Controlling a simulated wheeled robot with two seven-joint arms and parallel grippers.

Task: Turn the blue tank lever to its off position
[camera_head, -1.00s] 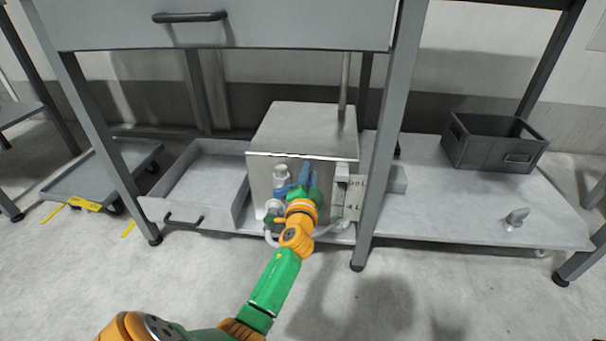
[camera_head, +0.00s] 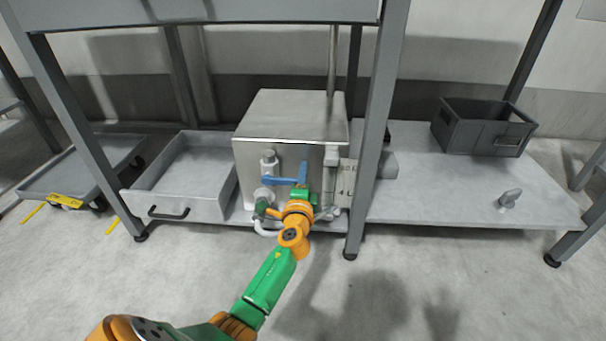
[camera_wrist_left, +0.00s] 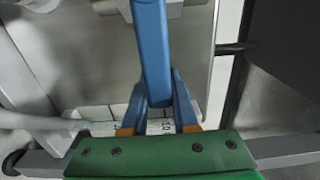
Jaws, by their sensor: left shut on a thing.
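The blue tank lever (camera_head: 280,181) is on the front of the grey metal tank (camera_head: 294,117), beside a white pipe fitting. In the head view its bar lies close to level. My left gripper (camera_head: 303,184) is at the lever's right end, in front of the tank. In the left wrist view the blue lever (camera_wrist_left: 153,45) comes down from the top, and its end is between the two fingers of my left gripper (camera_wrist_left: 158,98), which are shut on it. The gripper hides part of the lever's end. My right gripper is not in view.
An empty grey tray (camera_head: 178,205) is left of the tank. A table leg (camera_head: 371,140) stands close on the right. A dark crate (camera_head: 483,128) and a small grey handle (camera_head: 509,198) are on the shelf (camera_head: 440,185). A tabletop (camera_head: 210,10) overhangs the tank.

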